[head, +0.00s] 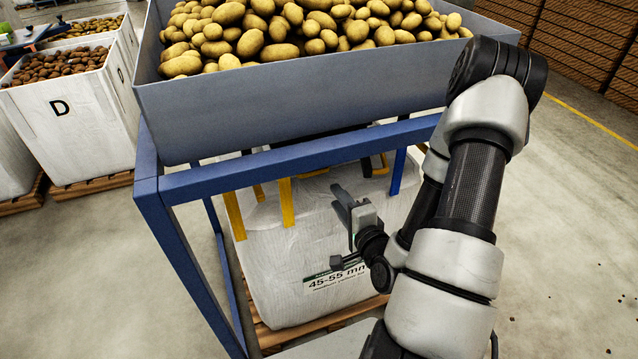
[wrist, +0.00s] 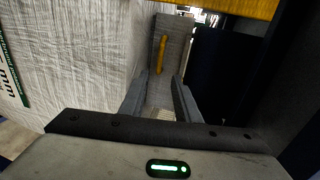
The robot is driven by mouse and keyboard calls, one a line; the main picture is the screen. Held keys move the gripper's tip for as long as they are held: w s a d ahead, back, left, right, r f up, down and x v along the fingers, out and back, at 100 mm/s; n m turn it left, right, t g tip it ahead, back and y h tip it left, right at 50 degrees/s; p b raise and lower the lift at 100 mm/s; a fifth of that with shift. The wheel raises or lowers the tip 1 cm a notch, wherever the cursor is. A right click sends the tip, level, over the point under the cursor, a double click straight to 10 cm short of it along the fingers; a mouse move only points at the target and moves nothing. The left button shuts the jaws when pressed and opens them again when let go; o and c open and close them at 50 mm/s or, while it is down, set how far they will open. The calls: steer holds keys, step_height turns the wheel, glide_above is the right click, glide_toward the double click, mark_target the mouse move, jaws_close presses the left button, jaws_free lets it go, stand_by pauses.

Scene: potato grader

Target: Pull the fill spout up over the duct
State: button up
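A white bulk bag (head: 305,255) with a 45-55 mm label stands under the hopper. Its upright side fills the left of the wrist view (wrist: 75,55). The fill spout and the duct are not clearly made out; the bag's top lies in shadow, partly behind the blue frame's top rail. My gripper (head: 343,200) is in front of the upper part of the bag, below that rail. In the wrist view my gripper (wrist: 161,82) has its two fingers apart, with nothing clearly held between them. A pale panel with a yellow strip shows beyond the fingers.
The blue frame (head: 290,168) carries a grey hopper (head: 300,95) full of potatoes. Yellow straps (head: 287,202) rise from the bag close to my gripper. A wooden pallet (head: 330,312) lies below. Bag D (head: 95,125) stands at left.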

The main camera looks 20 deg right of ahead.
steer(key=b, duration=0.7)
glide_toward(318, 173)
steer(key=b+x, duration=0.1)
steer(key=x, duration=0.7)
steer(key=shift+w+f+b, duration=0.1)
steer(key=shift+w+b, duration=0.25)
jaws_close()
